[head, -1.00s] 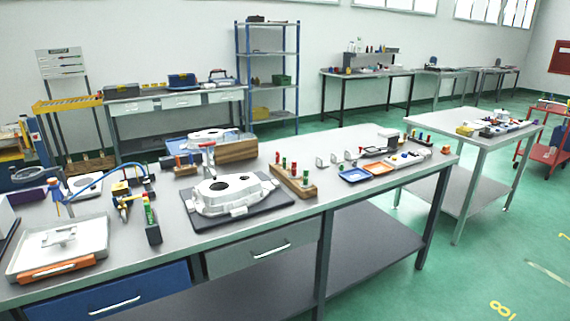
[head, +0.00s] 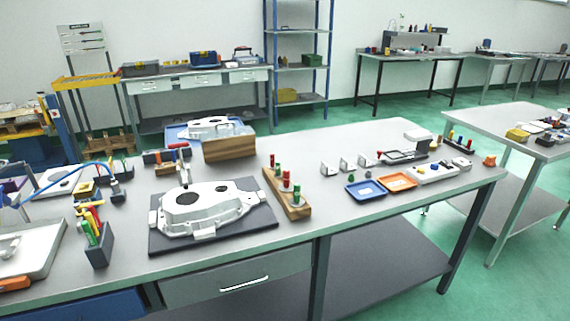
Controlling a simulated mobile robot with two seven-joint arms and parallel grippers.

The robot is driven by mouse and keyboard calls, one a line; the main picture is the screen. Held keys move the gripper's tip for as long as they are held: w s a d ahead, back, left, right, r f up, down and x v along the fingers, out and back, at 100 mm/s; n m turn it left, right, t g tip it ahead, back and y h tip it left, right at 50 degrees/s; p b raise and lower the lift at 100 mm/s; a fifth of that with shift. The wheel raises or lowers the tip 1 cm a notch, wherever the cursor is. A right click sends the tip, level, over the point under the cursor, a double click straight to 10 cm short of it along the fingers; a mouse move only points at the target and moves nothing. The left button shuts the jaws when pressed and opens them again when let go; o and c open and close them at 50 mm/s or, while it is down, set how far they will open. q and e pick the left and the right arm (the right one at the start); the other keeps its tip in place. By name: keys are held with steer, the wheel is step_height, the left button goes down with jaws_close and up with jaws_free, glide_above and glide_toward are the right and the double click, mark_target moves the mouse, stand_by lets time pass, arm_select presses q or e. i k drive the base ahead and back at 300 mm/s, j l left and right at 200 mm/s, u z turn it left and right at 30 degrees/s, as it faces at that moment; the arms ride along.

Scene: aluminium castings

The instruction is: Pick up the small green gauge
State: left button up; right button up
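A wooden rack (head: 272,182) stands on the near workbench, right of a white casting (head: 203,207). Several small upright gauges with red and green handles stand in it. Neither of my grippers is in view.
The casting lies on a dark mat (head: 262,217). To the right are a blue tray (head: 366,190), an orange tray (head: 398,182) and small metal brackets (head: 345,165). The bench surface right of the rack's front end is clear.

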mark_target(278, 173)
steer(key=i+l+u, duration=0.1)
steer(key=i+l, duration=0.3)
steer(key=i+l+u, duration=0.1)
steer(key=i+l, duration=0.25)
steer(key=l, duration=0.25)
